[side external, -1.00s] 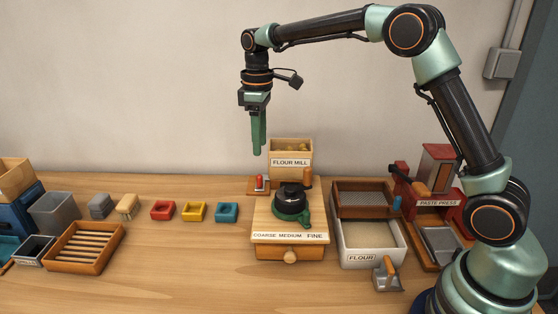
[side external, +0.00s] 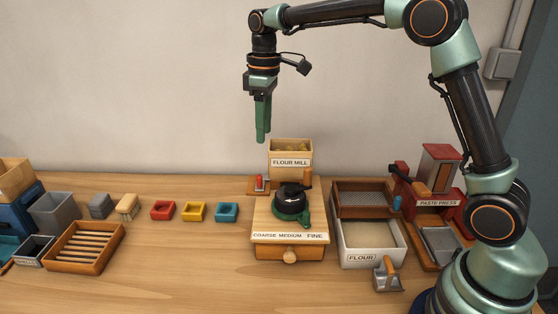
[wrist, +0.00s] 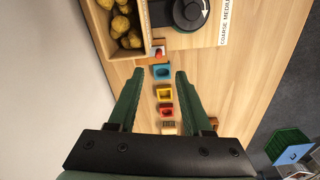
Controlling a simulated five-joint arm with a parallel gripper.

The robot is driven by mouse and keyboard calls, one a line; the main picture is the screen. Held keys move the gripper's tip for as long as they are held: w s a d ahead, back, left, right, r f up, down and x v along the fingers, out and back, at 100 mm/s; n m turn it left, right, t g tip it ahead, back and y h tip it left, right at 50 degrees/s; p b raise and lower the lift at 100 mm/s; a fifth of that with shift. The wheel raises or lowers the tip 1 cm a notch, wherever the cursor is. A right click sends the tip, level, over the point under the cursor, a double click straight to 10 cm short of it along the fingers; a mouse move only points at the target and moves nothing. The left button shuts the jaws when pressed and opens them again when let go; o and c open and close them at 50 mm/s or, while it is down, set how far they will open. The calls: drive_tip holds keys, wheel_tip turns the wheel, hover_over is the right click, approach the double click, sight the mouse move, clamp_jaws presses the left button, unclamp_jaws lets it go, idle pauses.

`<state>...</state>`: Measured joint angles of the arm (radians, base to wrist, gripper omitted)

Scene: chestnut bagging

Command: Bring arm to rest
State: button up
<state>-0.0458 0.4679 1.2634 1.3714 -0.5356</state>
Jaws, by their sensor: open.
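My gripper (side external: 262,138) hangs pointing down in the air above and left of the flour mill (side external: 290,162), well clear of the table. In the wrist view its two green fingers (wrist: 155,85) stand apart with nothing held between them. My arm arches up from its base at the right, with the elbow high. The mill's hopper (wrist: 143,22) holds several chestnuts in the wrist view. Its dark dial (side external: 291,200) sits on the wooden body, above the coarse, medium and fine label.
Red (side external: 163,210), yellow (side external: 194,211) and blue (side external: 227,212) small trays stand in a row left of the mill. The flour box (side external: 345,250) and red paste press (side external: 440,170) stand right. A slatted wooden tray (side external: 75,262) lies left. The front middle of the table is clear.

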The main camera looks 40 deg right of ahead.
drive_tip(key=s+d+r+m+t, duration=0.1)
drive_tip(key=s+r+m, duration=0.1)
drive_tip(key=s, duration=0.3)
drive_tip(key=s+r+m+t, duration=0.1)
drive_tip(key=s+r, duration=0.2)
drive_tip(key=s, duration=0.1)
drive_tip(key=s+d+f+m+t, duration=0.1)
drive_tip(key=s+f+m+t, duration=0.2)
drive_tip(key=s, duration=0.8)
drive_tip(key=shift+f, duration=0.6)
drive_tip(key=shift+d, duration=0.1)
